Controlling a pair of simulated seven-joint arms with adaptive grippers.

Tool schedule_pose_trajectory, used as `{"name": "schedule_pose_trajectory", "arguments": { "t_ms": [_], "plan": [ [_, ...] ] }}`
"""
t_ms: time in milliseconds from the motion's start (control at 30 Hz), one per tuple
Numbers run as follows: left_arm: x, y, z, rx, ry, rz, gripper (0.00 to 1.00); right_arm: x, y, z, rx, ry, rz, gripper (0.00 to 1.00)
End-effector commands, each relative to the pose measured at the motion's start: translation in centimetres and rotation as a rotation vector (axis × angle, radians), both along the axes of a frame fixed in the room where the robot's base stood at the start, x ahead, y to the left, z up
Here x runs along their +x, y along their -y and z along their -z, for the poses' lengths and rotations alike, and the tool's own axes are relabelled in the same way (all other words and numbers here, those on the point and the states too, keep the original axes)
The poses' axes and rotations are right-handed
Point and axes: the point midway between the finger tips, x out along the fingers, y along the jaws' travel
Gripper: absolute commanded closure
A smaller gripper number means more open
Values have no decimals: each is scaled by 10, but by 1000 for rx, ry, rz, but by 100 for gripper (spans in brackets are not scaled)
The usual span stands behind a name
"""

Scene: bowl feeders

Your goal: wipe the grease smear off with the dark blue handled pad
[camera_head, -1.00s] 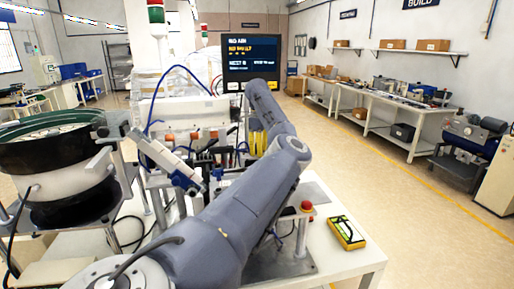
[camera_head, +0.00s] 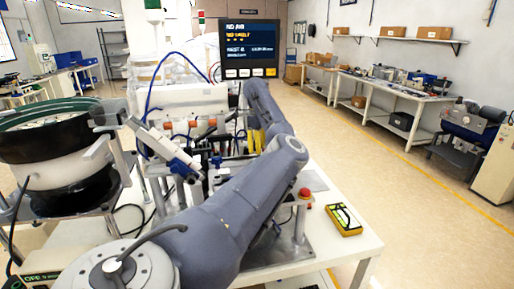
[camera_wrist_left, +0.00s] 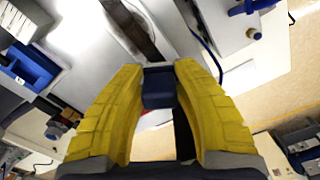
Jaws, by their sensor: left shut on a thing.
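My left gripper (camera_wrist_left: 158,95) has yellow fingers closed on the dark blue handle of the pad (camera_wrist_left: 158,88). The wiping face of the pad is hidden. In the head view my left gripper (camera_head: 256,139) shows only as small yellow fingers behind my grey arm, by the machine under the monitor; the pad cannot be made out there. A dark brown-grey streak (camera_wrist_left: 137,32) lies on a pale surface just beyond the handle in the wrist view; I cannot tell for sure that it is the grease smear. My right gripper is not in view.
A monitor (camera_head: 250,48) stands above the machine. A dark bowl feeder (camera_head: 55,135) is at the left, with a blue and white linear unit (camera_head: 168,150) beside it. A red button (camera_head: 304,194) and a yellow device (camera_head: 344,220) are on the white table's right side.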

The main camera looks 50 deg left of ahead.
Motion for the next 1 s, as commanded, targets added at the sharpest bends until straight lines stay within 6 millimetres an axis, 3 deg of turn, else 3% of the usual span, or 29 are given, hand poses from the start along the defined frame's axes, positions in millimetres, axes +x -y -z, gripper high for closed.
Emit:
{"name": "schedule_pose_trajectory", "arguments": {
  "t_ms": [1000],
  "plan": [
    [0, 0, 11, 0, 0, -1, 100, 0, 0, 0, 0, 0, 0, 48]
  ]
}}
